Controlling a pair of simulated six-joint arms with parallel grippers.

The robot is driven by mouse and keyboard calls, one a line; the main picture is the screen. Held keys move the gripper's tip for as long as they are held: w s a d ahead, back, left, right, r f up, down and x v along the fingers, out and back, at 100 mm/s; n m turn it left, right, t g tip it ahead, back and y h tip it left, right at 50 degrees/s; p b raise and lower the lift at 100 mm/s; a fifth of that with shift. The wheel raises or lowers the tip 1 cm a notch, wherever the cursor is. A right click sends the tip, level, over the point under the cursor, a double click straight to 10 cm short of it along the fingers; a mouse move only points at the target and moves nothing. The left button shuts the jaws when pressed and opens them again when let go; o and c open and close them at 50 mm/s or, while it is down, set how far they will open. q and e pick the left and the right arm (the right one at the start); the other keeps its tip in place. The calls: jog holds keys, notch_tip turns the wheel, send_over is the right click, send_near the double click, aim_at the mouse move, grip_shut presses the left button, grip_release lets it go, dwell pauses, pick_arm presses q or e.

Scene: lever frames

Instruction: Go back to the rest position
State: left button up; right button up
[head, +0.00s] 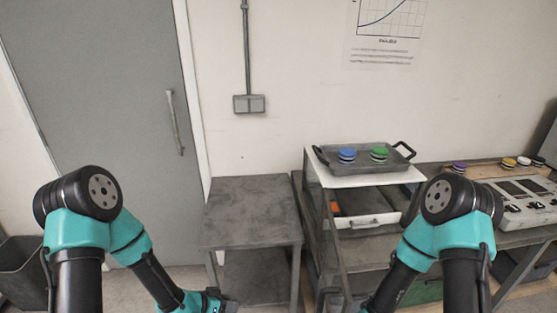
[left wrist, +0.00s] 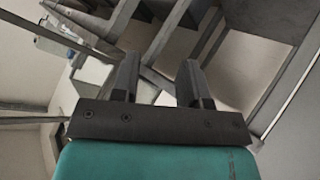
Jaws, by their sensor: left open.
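My left gripper (head: 222,301) is low at the bottom edge of the head view, in front of the grey side table. In the left wrist view its two dark fingers (left wrist: 157,78) stand apart with nothing between them, so it is open and empty. My right arm (head: 408,262) reaches down and inward at the right of the head view. Its gripper end is at the bottom edge, mostly cut off, and its jaws cannot be made out.
A bare grey table (head: 250,210) stands at centre. Right of it, a cart carries a dark tray (head: 362,169) with a blue disc stack (head: 347,155) and a green one (head: 379,153). A control panel (head: 520,205) sits far right. A grey bin (head: 22,270) is at left.

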pick_arm(q)
jog(key=s+a+f+n+g+y, duration=0.2)
jog(key=s+a+f+n, duration=0.1)
jog(key=s, duration=0.3)
jog(key=s+a+f+n+g+y, duration=0.2)
jog(key=s+a+f+n+y, duration=0.1)
jog(key=s, duration=0.4)
jog(key=shift+a+f+n, duration=0.2)
jog(key=shift+f+n, duration=0.55)
jog(key=shift+n, duration=0.15)
dwell(1.1)
